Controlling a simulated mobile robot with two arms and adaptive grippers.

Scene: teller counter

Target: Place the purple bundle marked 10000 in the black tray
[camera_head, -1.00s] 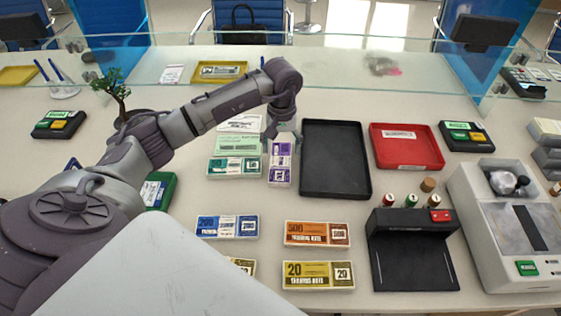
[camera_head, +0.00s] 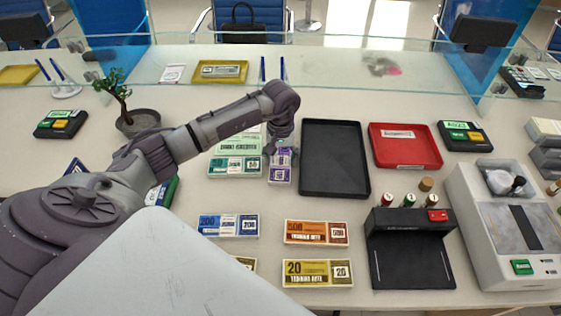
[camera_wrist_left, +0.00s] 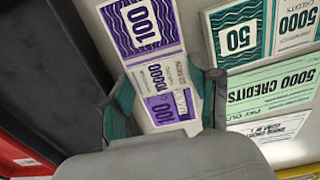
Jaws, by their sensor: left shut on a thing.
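The purple bundle (camera_head: 280,172) marked 10,000 lies flat on the counter just left of the black tray (camera_head: 335,160). In the wrist view the bundle (camera_wrist_left: 160,75) runs between my fingers, with its printed band between them. My left gripper (camera_head: 282,149) is shut on the bundle across its width, one finger on each long side; it also shows in the wrist view (camera_wrist_left: 166,92). The gripper hides part of the bundle from the head. The black tray is empty and also shows at the left of the wrist view (camera_wrist_left: 40,70). My right gripper is out of view.
A teal 50 bundle (camera_head: 234,167) lies close left of the purple one. A red tray (camera_head: 405,150) stands right of the black tray. Blue (camera_head: 228,225), orange (camera_head: 317,232) and yellow (camera_head: 318,273) bundles lie nearer. A black stand (camera_head: 412,255) is at front right.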

